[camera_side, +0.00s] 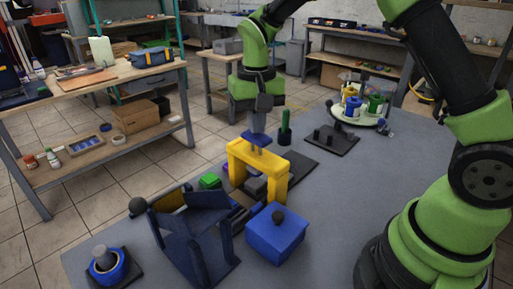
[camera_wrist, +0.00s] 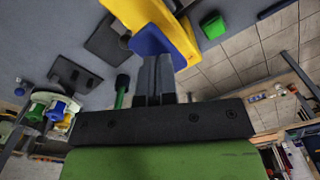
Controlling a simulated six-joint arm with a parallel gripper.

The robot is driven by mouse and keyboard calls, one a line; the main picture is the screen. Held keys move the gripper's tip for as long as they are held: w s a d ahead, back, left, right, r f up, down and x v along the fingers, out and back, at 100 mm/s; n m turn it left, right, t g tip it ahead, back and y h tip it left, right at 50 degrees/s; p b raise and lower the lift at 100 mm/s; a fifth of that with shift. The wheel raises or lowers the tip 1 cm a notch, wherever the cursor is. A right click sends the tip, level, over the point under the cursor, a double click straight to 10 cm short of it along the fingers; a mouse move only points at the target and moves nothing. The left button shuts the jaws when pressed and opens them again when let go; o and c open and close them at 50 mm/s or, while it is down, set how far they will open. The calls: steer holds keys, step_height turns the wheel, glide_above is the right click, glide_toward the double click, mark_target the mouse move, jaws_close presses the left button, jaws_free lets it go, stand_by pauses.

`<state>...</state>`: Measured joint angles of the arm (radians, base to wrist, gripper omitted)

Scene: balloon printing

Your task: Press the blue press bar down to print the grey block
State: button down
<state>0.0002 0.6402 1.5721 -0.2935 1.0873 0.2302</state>
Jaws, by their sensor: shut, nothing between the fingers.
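My gripper (camera_side: 257,140) is shut and points down at the blue press bar (camera_side: 266,139), which is at the top of the yellow press frame (camera_side: 240,152). In the wrist view my gripper (camera_wrist: 157,62) has its closed fingertips against or just over the blue press bar (camera_wrist: 147,40); I cannot tell whether they touch. The yellow frame (camera_wrist: 178,32) shows beside the bar. The grey block (camera_side: 256,187) is under the yellow arch, partly hidden by its front legs.
A blue box with a dark knob (camera_side: 277,236) and a dark blue stand (camera_side: 185,240) are in front of the frame. A green block (camera_side: 210,181) lies left of it. A dark rack (camera_side: 334,140) and a round tray of coloured cups (camera_side: 362,119) stand behind right.

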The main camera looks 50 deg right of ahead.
steer(key=shift+f, duration=1.4)
step_height(320, 180, up, 12)
steer(key=shift+f, duration=0.2)
